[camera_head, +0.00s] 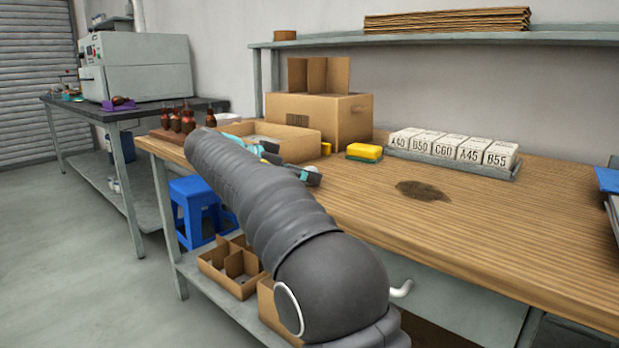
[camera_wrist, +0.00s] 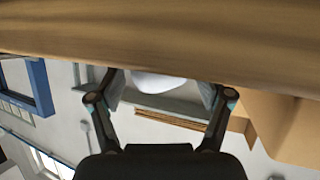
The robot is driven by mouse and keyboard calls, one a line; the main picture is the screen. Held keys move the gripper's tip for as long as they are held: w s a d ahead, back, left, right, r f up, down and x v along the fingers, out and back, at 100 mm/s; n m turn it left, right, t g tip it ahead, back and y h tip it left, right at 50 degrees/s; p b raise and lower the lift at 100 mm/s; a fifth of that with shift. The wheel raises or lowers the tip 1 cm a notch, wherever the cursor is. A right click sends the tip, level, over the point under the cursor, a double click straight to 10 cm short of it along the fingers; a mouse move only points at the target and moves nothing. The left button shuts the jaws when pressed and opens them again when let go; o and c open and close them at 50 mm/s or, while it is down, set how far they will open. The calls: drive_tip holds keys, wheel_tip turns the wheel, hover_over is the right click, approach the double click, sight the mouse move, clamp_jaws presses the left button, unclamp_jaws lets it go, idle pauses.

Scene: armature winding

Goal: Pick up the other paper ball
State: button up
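My gripper (camera_wrist: 161,88) shows in the wrist view with its two fingers set wide apart. A smooth white rounded shape (camera_wrist: 160,83) shows between them, partly cut off by a wooden surface. It may be a paper ball, but I cannot tell for sure, and no grip on it is visible. In the head view my gripper (camera_head: 285,162) is above the workbench, beside the open cardboard tray (camera_head: 300,147). My arm hides part of that tray. No paper ball can be made out clearly in the head view.
The workbench (camera_head: 480,230) has free room at the front right, with a dark stain (camera_head: 422,190). A yellow sponge (camera_head: 364,152), a row of labelled white boxes (camera_head: 455,147) and a cardboard box (camera_head: 335,118) stand behind. Brown bottles (camera_head: 187,122) stand at the left end.

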drive_tip(key=c, duration=0.4)
